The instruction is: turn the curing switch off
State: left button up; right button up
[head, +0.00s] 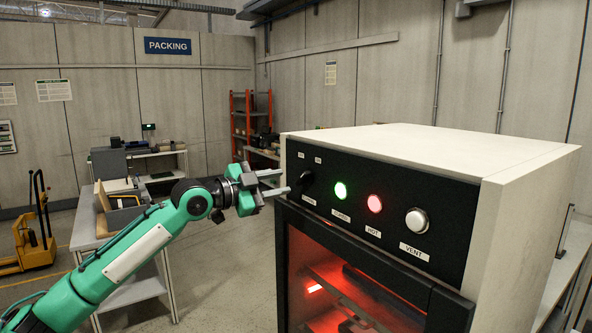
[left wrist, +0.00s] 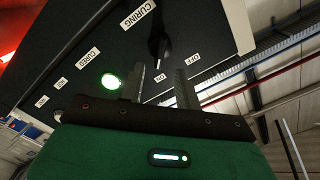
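The curing switch (head: 304,182) is a black knob at the left end of the oven's black front panel. In the left wrist view the knob (left wrist: 158,45) has a white mark that points toward the ON label (left wrist: 160,77). The OFF label (left wrist: 192,60) is to its right, and the CURING label (left wrist: 138,15) is on its other side. My left gripper (head: 286,180) is open and empty, just in front of the knob. Its two fingers point at the panel, and the knob lies between their lines, seemingly untouched. My right gripper is in neither view.
The panel also has a lit green lamp (head: 341,191), a lit red lamp (head: 375,204) and a white VENT button (head: 417,220). Below is a glowing oven door (head: 345,290). A table (head: 130,255), a red rack (head: 240,115) and a yellow pallet truck (head: 32,245) stand behind.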

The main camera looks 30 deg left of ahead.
aim_at(300, 178)
pick_arm(q)
jog(key=p+x, duration=0.2)
jog(key=x, duration=0.2)
jog(key=shift+w+d+r, duration=0.1)
jog(key=shift+w+r, duration=0.05)
jog(key=shift+w, duration=0.15)
jog(key=shift+w+d+p, duration=0.25)
jog(key=shift+w+p, duration=0.05)
jog(key=shift+w, duration=0.25)
grip_shut()
